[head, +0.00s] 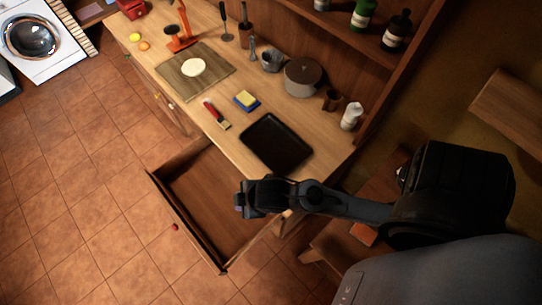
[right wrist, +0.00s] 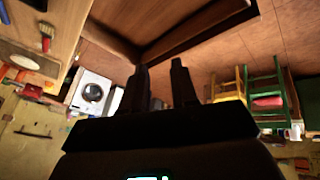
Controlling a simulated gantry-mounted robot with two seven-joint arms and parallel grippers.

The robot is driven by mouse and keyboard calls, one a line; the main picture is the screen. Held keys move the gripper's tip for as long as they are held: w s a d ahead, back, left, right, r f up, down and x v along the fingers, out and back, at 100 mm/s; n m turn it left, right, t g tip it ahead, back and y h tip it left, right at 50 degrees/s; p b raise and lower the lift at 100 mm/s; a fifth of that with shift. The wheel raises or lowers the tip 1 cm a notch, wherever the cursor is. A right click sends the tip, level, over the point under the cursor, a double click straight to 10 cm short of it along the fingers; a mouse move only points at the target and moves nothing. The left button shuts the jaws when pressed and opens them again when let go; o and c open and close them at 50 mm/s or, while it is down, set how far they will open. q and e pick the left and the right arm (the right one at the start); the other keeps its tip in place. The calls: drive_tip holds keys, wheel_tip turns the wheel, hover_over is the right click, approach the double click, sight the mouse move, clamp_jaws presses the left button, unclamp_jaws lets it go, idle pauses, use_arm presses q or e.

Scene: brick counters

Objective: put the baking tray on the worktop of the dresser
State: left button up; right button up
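The black rectangular baking tray (head: 276,143) lies flat on the wooden worktop (head: 207,125) of the dresser, near its right end. My right gripper (head: 240,203) is over the open drawer (head: 207,197), just in front of the tray and apart from it. In the right wrist view, the two fingers of the right gripper (right wrist: 160,78) stand apart with nothing between them. The drawer is pulled out below the worktop and its visible inside looks empty. My left gripper is in neither view.
A pot (head: 302,77), a mug (head: 332,99) and a white shaker (head: 351,116) stand behind the tray. A sponge (head: 246,100), a red-handled brush (head: 216,115) and a board with dough (head: 195,70) lie left of it.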

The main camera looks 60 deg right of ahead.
drive_tip(key=s+d+m+g, duration=0.2)
drive_tip(key=s+d+m, duration=0.2)
drive_tip(key=s, duration=0.3)
drive_tip(key=shift+d+f+m+h, duration=0.2)
drive_tip(key=shift+d+m+h, duration=0.2)
drive_tip(key=shift+m, duration=0.5)
drive_tip(key=shift+w, duration=0.1)
